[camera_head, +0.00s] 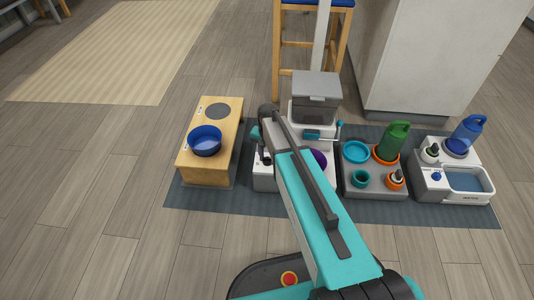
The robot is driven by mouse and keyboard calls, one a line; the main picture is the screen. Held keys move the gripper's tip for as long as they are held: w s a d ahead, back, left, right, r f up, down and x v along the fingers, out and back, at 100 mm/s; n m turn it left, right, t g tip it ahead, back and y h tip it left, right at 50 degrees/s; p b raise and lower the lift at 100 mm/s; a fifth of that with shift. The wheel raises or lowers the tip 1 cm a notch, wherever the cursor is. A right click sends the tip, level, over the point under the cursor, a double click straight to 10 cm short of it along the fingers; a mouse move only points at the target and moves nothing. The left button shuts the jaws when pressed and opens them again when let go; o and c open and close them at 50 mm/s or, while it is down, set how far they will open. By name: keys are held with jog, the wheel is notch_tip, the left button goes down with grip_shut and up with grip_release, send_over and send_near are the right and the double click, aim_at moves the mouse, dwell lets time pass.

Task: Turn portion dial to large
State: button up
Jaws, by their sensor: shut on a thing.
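The feeder (315,98) has a grey hopper over a white body and stands on the mat behind my arm. A teal part (312,134) and a teal lever (339,126) show on its right side. A purple bowl (319,159) shows partly beside my arm at its front. My gripper (265,159) points down at the left front of the white base and is shut on what seems to be the portion dial. The dial itself is hidden by the gripper and arm, so its setting cannot be read.
A wooden stand (193,166) with a blue bowl (205,141) is at left. A grey tray (374,187) with a green bottle (395,139) and a white fountain (474,198) stand at right. A stool (310,55) and a white cabinet (425,60) are behind.

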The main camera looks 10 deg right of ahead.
aim_at(267, 158)
jog(key=n+p, duration=0.4)
jog(key=p, duration=0.1)
jog(key=n+p, duration=0.2)
jog(key=shift+w+a+r+p, duration=0.1)
jog(key=shift+a+r+p, duration=0.05)
jog(key=shift+r+p, duration=0.15)
jog(key=n+p, duration=0.3)
jog(key=shift+f+n, duration=0.15)
jog(key=shift+n, duration=0.15)
jog(key=shift+f+n+p, duration=0.1)
jog(key=shift+n+p, duration=0.6)
jog(key=shift+n, duration=0.1)
jog(key=o, duration=1)
notch_tip(267, 158, up, 14)
jog(key=p, duration=0.3)
jog(key=shift+f, duration=0.15)
